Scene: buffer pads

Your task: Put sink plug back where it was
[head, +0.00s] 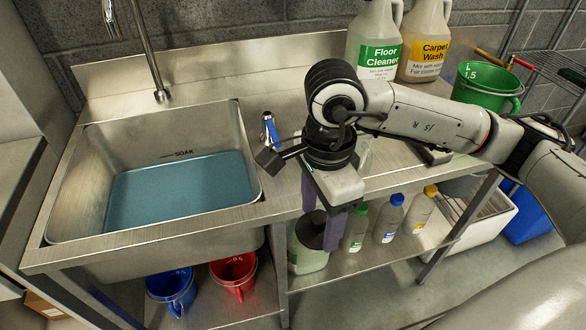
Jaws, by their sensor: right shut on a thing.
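My right gripper (322,222) points down in front of the counter's front edge, right of the sink. It is shut on a dark round thing, which looks like the sink plug (315,236); the fingers partly hide it. The sink basin (85,165) at the left is filled with blue-green water (180,190), and its inner wall is marked SOAK. No drain opening shows through the water. My left gripper is not in view.
A blue and white object (269,128) stands on the counter beside the sink. Jugs (375,40) and a green bucket (487,88) stand at the back. Below are a blue bucket (172,288), a red bucket (233,272) and several bottles (388,220). A tap (150,50) overhangs the sink.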

